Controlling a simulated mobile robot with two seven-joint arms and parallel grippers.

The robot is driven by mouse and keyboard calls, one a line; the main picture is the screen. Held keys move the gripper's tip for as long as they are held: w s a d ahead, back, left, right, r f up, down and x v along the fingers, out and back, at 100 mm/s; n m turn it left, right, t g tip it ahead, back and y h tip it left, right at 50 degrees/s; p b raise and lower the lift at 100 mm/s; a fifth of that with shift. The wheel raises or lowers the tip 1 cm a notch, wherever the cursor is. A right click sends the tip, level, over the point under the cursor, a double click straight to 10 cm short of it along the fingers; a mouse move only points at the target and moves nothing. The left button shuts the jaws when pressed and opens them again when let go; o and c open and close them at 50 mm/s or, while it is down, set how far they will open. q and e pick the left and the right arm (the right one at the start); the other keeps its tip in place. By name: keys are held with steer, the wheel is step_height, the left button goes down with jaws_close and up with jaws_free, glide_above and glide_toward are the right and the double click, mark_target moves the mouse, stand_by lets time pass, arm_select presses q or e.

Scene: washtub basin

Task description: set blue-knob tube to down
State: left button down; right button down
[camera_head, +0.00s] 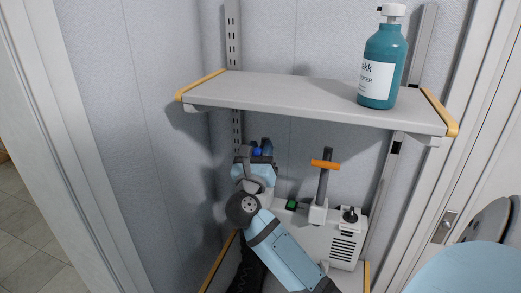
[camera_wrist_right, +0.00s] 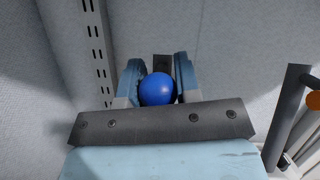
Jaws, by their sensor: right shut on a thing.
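The blue knob (camera_wrist_right: 157,89) sits between the two fingers of my right gripper (camera_wrist_right: 158,80) in the right wrist view. The fingers are shut on it, one on each side. A short dark piece, perhaps part of its tube, shows just behind the knob. In the head view my right gripper (camera_head: 262,152) is below the shelf, and only a little of the blue knob (camera_head: 256,152) shows there. The rest of the blue-knob tube is hidden behind my gripper and arm, so its tilt cannot be told. My left gripper is not in view.
A white machine (camera_head: 345,243) carries an upright dark tube with an orange handle (camera_head: 325,165) and a black knob (camera_head: 350,215). A grey shelf (camera_head: 290,95) with a teal bottle (camera_head: 383,62) hangs above my right gripper. Walls stand close behind and left.

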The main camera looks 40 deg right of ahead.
steer(key=f+b, duration=0.2)
steer(key=a+f+b, duration=0.1)
steer(key=f+b, duration=0.1)
steer(key=f, duration=0.1)
steer(key=s+a+f+b, duration=0.1)
steer(key=f+b, duration=0.1)
steer(key=f, duration=0.1)
steer(key=shift+b, duration=0.4)
steer(key=shift+s+a+f, duration=0.1)
steer(key=shift+a+f, duration=0.05)
steer(key=shift+f, duration=0.2)
steer(key=shift+r, duration=0.1)
steer(key=c, duration=0.9)
jaws_free()
